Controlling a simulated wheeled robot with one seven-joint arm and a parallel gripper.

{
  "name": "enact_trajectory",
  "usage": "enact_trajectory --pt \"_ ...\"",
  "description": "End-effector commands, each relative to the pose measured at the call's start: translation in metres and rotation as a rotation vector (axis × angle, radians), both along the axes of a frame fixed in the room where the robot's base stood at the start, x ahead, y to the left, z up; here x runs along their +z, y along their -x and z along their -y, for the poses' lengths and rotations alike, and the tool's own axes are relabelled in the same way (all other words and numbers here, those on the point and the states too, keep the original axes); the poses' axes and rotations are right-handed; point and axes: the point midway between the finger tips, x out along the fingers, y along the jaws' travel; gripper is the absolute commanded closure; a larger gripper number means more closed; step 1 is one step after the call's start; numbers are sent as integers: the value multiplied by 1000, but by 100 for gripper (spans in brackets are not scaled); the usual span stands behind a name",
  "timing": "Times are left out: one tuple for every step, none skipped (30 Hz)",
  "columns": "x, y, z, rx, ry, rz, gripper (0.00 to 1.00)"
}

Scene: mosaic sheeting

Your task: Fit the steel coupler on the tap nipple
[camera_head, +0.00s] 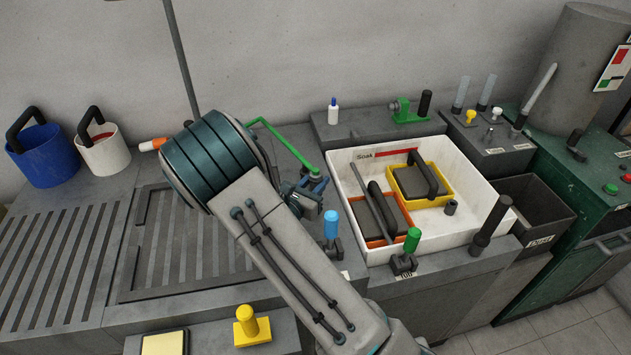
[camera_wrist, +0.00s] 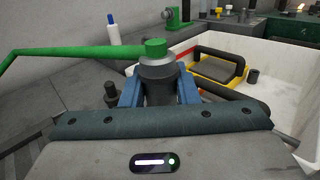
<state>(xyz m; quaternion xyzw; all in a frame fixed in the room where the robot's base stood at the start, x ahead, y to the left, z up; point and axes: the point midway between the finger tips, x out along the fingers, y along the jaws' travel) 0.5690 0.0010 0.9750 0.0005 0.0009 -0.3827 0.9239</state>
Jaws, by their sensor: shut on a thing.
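A green tap pipe (camera_head: 280,140) runs down over the bench to a green end (camera_head: 315,172) beside the white sink. It also shows in the wrist view, with its green end (camera_wrist: 156,48) facing down. My gripper (camera_head: 312,190) is right under that end. In the wrist view its blue fingers (camera_wrist: 159,92) are shut on the dark grey steel coupler (camera_wrist: 160,88). The coupler stands upright in line with the green end, with a wider grey collar (camera_wrist: 157,69) between them. They look touching or nearly so; how deep any fit goes is hidden. The nipple cannot be made out.
The white sink (camera_head: 480,163) right of my gripper holds an orange (camera_head: 388,237) and a yellow tray (camera_head: 447,193) and a small dark cylinder (camera_head: 451,207). A blue-topped handle (camera_head: 331,225) and green-topped handle (camera_head: 412,240) stand in front. The slatted drainboard (camera_head: 60,250) is clear.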

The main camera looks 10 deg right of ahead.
Motion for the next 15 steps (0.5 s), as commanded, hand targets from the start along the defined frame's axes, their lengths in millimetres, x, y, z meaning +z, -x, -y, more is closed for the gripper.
enact_trajectory --pt "-3 0 0 0 1 1 98" --pt "-4 0 0 0 1 1 98" --pt "-5 0 0 0 1 1 98" --pt "-6 0 0 0 1 1 98" --pt "-7 0 0 0 1 1 98" --pt "-8 0 0 0 1 1 98" --pt "-9 0 0 0 1 1 98" --pt "-10 0 0 0 1 1 98" --pt "-11 0 0 0 1 1 98" --pt "-12 0 0 0 1 1 98" --pt "-13 0 0 0 1 1 98" --pt "-14 0 0 0 1 1 98" --pt "-15 0 0 0 1 1 98" --pt "-16 0 0 0 1 1 98" --pt "-17 0 0 0 1 1 98"
